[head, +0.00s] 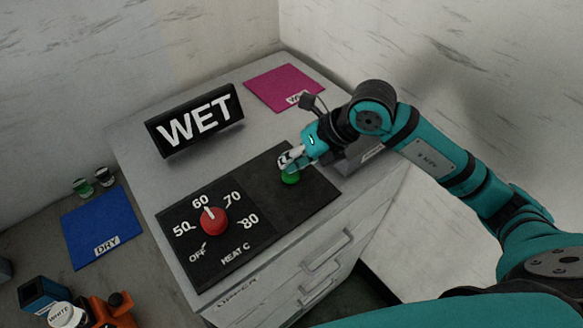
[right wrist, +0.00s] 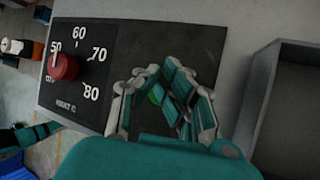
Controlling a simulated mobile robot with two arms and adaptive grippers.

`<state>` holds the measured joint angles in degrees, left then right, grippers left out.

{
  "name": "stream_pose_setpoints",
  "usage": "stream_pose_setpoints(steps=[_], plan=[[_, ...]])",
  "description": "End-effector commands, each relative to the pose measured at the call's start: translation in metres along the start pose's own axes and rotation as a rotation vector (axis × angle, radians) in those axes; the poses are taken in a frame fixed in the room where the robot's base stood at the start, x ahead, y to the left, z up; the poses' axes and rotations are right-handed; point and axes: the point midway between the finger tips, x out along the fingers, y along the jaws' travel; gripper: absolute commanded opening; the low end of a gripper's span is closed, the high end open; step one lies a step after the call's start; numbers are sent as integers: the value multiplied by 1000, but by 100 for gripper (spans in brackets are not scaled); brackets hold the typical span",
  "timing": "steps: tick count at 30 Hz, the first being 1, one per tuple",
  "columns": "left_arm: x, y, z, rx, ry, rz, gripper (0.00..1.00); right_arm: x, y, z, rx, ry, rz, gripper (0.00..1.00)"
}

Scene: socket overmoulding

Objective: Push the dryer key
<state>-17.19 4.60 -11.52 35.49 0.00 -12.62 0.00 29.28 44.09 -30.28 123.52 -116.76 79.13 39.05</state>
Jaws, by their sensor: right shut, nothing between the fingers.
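The dryer key is a round green button (head: 290,177) on the right part of the black panel (head: 318,190) on top of the grey cabinet. My right gripper (head: 286,168) is shut and empty, with its fingertips right at the green button. I cannot tell whether they press it or hover just over it. In the right wrist view the shut fingers (right wrist: 160,85) cover most of the button, and only a bit of green (right wrist: 155,96) shows between them. My left gripper is not in view.
A red heat knob (head: 213,221) sits on the panel's left part, its pointer near 60. A black WET sign (head: 196,118) stands behind. A magenta mat (head: 280,86) lies at the back, a blue DRY mat (head: 85,228) at left. A grey tray (right wrist: 284,105) borders the panel.

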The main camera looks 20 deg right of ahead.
Motion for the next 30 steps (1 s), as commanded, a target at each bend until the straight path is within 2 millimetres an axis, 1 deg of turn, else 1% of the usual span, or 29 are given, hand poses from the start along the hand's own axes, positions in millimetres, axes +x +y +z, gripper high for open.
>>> stream_pose_setpoints(steps=[1, 7, 17, 24, 30], plan=[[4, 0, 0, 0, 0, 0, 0, 5, -2, -5, 2, 10, -2, 0], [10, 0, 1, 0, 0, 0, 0, 9, -5, -8, 2, 13, -3, 0], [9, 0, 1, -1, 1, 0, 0, 9, -5, -8, 3, 16, -5, 0], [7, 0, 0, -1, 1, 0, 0, 1, -3, -4, 2, 13, -6, 0], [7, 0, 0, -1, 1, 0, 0, 0, -2, -2, 2, 8, -4, 0]])
